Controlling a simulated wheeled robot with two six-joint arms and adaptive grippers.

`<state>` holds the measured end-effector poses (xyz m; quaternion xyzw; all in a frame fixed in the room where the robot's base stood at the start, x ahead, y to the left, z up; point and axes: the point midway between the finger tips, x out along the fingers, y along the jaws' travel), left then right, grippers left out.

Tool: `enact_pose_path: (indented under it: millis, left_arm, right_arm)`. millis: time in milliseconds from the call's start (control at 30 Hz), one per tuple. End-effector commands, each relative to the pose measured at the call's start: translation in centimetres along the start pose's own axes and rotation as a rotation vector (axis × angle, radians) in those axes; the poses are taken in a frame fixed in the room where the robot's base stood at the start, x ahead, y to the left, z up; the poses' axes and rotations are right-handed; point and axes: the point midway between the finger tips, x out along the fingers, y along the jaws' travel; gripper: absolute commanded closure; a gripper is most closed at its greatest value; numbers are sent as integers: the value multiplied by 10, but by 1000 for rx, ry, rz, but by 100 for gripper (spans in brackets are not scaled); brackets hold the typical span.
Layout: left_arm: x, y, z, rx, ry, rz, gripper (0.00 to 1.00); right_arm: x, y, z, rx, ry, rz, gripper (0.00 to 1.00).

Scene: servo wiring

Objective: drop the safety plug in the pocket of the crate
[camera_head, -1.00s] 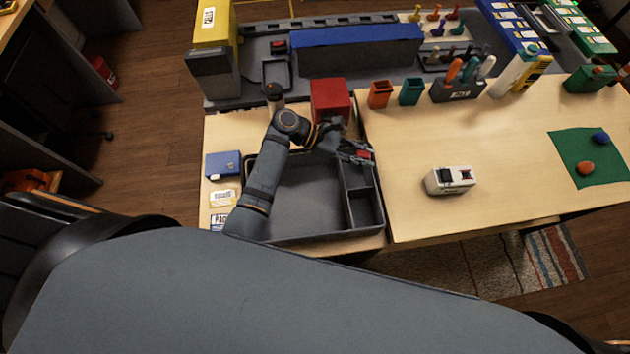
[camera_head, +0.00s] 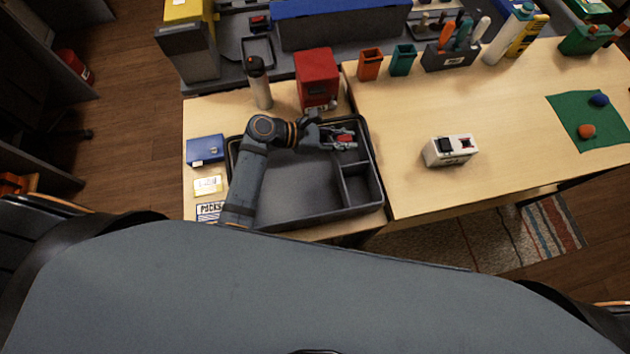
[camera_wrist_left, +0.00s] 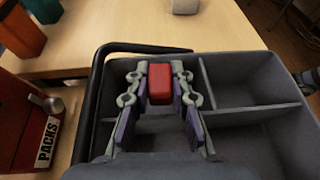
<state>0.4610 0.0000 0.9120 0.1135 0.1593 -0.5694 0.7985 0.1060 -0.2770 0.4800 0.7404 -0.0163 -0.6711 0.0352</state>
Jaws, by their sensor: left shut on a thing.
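The safety plug (camera_wrist_left: 160,83) is a small red block. My left gripper (camera_head: 346,141) is shut on it, and the plug (camera_head: 344,137) shows as a red spot between the fingers in the head view. In the left wrist view the fingers (camera_wrist_left: 160,90) grip it from both sides. The crate (camera_head: 290,214) is a dark grey open tray on the left part of the table, with small divided pockets along its right side. The gripper is over the upper right part of the crate, near the far pocket. Its height above the crate floor is hard to tell. My right gripper is not in view.
A white device (camera_head: 450,150) stands on the clear table to the right. Orange (camera_head: 369,65) and teal (camera_head: 403,60) bins stand behind.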

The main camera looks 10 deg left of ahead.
Motion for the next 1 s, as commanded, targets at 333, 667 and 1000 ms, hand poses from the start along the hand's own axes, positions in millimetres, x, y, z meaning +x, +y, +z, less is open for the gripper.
enact_pose_path:
  millis: [333,667,1000]
  left_arm:
    - [2,0,-5,-1,0,-1,100]
    - [2,0,-5,0,0,-1,53]
    - [-19,0,-7,3,4,1,53]
  right_arm:
    - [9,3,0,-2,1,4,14]
    - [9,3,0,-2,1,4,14]
    - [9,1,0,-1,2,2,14]
